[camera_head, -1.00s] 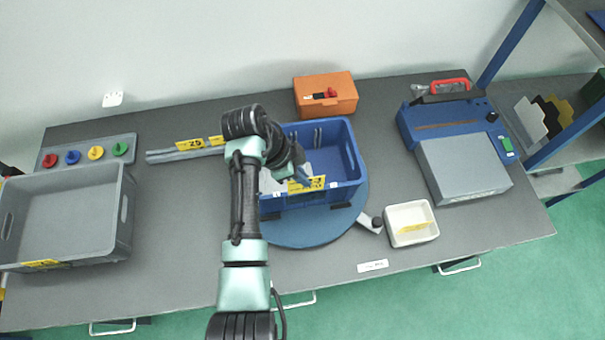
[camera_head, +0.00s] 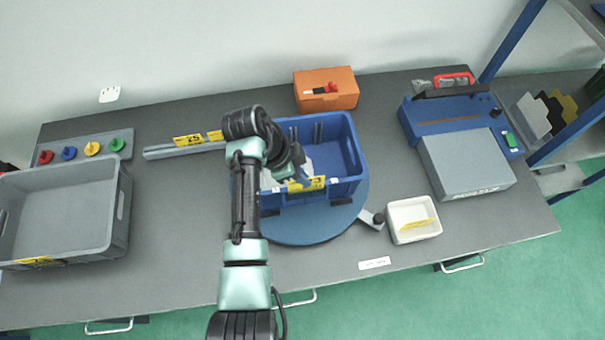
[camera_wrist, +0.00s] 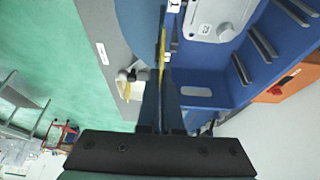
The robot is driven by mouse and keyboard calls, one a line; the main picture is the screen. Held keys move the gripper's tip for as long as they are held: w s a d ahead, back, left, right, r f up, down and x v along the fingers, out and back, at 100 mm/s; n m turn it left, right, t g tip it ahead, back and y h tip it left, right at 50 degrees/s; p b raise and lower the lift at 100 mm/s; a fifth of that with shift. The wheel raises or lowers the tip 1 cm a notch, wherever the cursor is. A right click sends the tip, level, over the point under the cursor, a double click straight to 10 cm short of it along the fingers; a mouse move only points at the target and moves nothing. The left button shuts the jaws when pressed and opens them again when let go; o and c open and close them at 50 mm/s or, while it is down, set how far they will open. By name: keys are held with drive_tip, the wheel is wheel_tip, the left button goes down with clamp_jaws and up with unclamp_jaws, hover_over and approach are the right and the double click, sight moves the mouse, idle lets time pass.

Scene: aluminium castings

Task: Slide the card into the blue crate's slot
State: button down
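The blue crate (camera_head: 348,150) stands on a round blue turntable (camera_head: 300,236) in the middle of the bench. The yellow card (camera_head: 308,184) with dark print is upright along the crate's front wall. My gripper (camera_head: 301,179) is at this wall, its fingers close together on the card. In the wrist view the fingers (camera_wrist: 163,82) point at the crate wall (camera_wrist: 200,92), and the card (camera_wrist: 162,45) shows edge-on as a thin yellow strip between them. The slot is hidden by the card and fingers, so how deep the card sits cannot be told.
A pale casting (camera_wrist: 218,18) lies inside the crate. A grey rail (camera_head: 165,151) with yellow cards is at left, beside a grey crate (camera_head: 118,215). A white tray (camera_head: 396,238), an orange box (camera_head: 345,97) and a blue-grey machine (camera_head: 465,165) stand around. The front bench strip is clear.

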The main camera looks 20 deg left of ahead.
drive_tip(key=shift+f+b, duration=0.9)
drive_tip(key=shift+f, duration=0.35)
drive_tip(key=c, duration=1)
unclamp_jaws()
drive_tip(key=shift+r, duration=0.1)
drive_tip(key=v, duration=1.3)
